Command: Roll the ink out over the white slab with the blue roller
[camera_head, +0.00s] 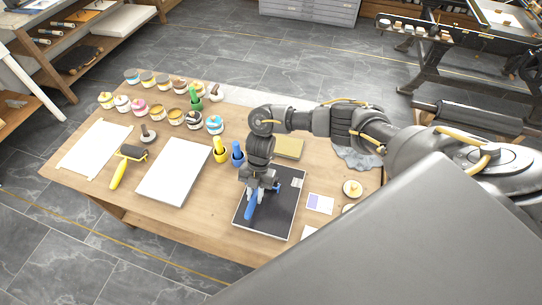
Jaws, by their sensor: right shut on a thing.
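The white slab (174,171) lies flat on the wooden table, left of my right gripper, and its top looks plain white. My right gripper (261,193) is shut on the blue roller (251,207), over a black slab (268,222). The blue handle slants down toward the front, and the gripper hides much of the roller. I cannot tell whether the roller touches the black slab. My left gripper is not in view.
A yellow-handled roller (117,176) lies left of the white slab. Ink tins (176,116) stand in rows behind it. Yellow (220,150) and blue (237,153) bottles stand between the slabs. A white sheet (95,148) lies at the far left.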

